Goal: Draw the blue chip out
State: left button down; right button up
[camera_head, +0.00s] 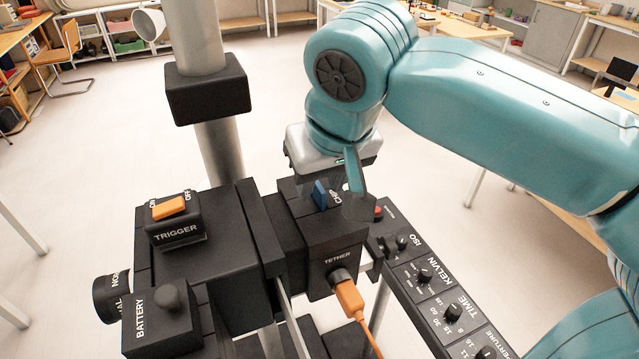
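The blue chip (320,195) stands upright in the top of a black block labelled CHIP (300,222), its upper part showing above the block. My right gripper (352,190) reaches down from the teal arm, just right of and behind the chip. One teal finger with a dark tip shows beside the chip, with a small gap in the picture. The other finger is not clearly visible, so I cannot tell how far the fingers are apart or whether they touch the chip. My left gripper is not in view.
An orange cable plugs into the TETHER socket (341,276) on the block's front. To the left are the TRIGGER switch (170,208) and BATTERY knob (170,298). A knob panel (440,290) lies right. A grey post (218,140) rises behind. Open floor surrounds the rig.

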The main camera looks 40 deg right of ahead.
jog(key=shift+w+f, duration=0.1)
jog(key=shift+f, duration=0.25)
jog(key=shift+w+d+f, duration=0.1)
jog(key=shift+d+f, duration=0.15)
jog(key=shift+d, duration=0.05)
jog(key=shift+a, duration=0.1)
jog(key=shift+a, duration=0.1)
jog(key=c, duration=0.4)
jog(key=shift+r, duration=0.1)
grip_shut()
jog(key=shift+c, duration=1.2)
grip_release()
grip_shut()
jog(key=shift+r+p, duration=0.55)
jog(key=shift+p, duration=0.1)
jog(key=shift+r+p, duration=0.8)
jog(key=shift+r, duration=0.05)
